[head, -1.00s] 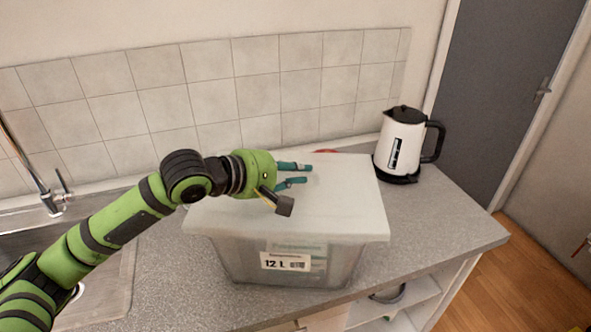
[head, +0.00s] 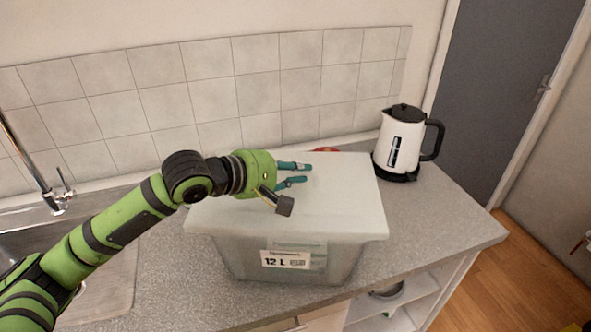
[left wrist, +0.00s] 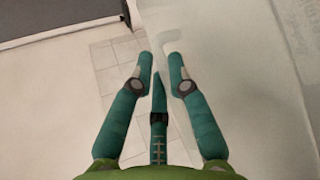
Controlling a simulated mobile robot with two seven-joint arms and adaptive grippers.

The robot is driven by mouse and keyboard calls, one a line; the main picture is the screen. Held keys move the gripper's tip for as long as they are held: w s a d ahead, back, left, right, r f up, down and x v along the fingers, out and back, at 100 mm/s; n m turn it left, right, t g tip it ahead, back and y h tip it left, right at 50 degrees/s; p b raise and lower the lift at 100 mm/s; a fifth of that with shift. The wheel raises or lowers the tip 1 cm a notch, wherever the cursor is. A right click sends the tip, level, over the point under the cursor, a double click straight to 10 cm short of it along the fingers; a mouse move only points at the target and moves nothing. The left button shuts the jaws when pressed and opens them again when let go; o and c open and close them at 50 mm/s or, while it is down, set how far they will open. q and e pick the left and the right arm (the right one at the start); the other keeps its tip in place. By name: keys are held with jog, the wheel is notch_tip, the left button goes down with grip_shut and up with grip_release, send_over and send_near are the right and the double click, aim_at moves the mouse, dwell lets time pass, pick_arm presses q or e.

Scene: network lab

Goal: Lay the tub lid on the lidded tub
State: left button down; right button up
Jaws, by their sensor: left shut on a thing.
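The pale tub lid (head: 345,195) lies roughly level over the clear lidded tub (head: 340,262), which carries a white "12 L" label. The lid covers the tub's opening and hides its rim; I cannot tell whether it rests fully on it. My left gripper (head: 301,174) is shut on the lid, with its teal fingers over the lid's upper left part. In the left wrist view, the fingers (left wrist: 163,68) stand at either side of the lid's edge, and the translucent lid (left wrist: 235,70) fills the right. The exact contact is unclear. My right gripper is not in view.
A white and black kettle (head: 400,142) stands close behind the tub's right side. A red thing (head: 325,150) shows partly behind the lid. The tiled wall (head: 250,90) is close behind, and a sink with a tap (head: 40,190) is at left. The counter (head: 440,225) is bare at right.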

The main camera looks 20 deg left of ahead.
pick_arm(q)
jog(key=shift+f+b, duration=0.4)
jog(key=shift+f, duration=0.55)
dwell(0.5)
jog(key=c, duration=1.1)
grip_release()
jog(key=v, duration=1)
jog(key=shift+s+a, duration=0.25)
jog(key=shift+a, duration=0.05)
jog(key=shift+s+a+r, duration=0.25)
jog(key=shift+s+r, duration=0.1)
jog(key=shift+s, duration=0.15)
